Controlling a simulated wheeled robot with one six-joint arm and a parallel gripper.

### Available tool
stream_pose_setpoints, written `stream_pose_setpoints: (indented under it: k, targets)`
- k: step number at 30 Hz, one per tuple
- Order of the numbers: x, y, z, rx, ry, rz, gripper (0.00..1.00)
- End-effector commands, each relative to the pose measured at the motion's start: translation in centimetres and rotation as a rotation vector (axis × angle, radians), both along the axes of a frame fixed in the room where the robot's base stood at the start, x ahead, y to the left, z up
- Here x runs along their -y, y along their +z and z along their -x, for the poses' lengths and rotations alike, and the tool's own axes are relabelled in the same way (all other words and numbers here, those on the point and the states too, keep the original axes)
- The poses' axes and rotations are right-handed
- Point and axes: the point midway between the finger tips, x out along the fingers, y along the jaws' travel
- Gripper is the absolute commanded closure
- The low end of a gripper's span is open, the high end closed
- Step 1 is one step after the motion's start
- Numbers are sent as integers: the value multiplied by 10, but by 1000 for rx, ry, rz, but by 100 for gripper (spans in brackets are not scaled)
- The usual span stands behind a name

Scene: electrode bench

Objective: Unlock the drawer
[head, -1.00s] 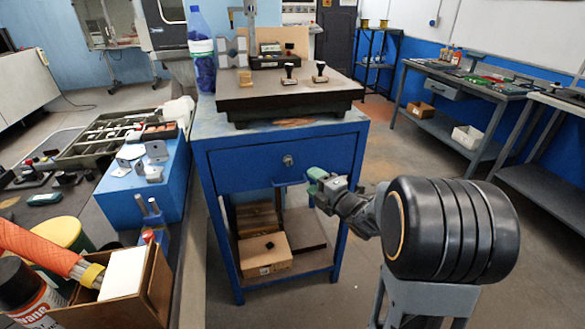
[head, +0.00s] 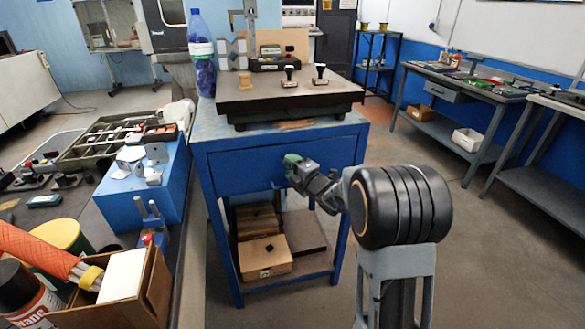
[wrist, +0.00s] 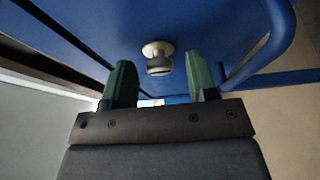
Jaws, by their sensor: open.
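The blue drawer front (head: 238,171) sits under the top of the blue cabinet and looks closed. In the wrist view, a silver round lock (wrist: 158,57) with a short projecting knob stands on the drawer front (wrist: 215,25). My gripper (head: 291,160) is at the drawer front in the head view and hides the lock there. In the wrist view my gripper (wrist: 160,80) is open, with green fingers spread on either side of the lock's line. The lock appears just beyond the fingertips, between them, and nothing is held. Contact is not visible.
A blue bar handle (wrist: 268,55) stands out from the drawer close to the right finger in the wrist view. A dark plate (head: 285,104) with two stamps tops the cabinet. A cardboard box (head: 265,259) lies on the lower shelf. Floor to the right is free.

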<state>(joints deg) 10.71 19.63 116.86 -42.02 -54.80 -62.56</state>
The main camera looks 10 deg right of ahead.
Motion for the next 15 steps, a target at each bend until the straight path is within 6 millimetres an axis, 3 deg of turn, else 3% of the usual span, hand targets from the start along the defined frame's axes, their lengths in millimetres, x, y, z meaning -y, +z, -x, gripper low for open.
stream_pose_setpoints:
  k: [2,15]
  targets:
    - [0,0,0,0,0,0,47]
    - [0,0,0,0,0,0,88]
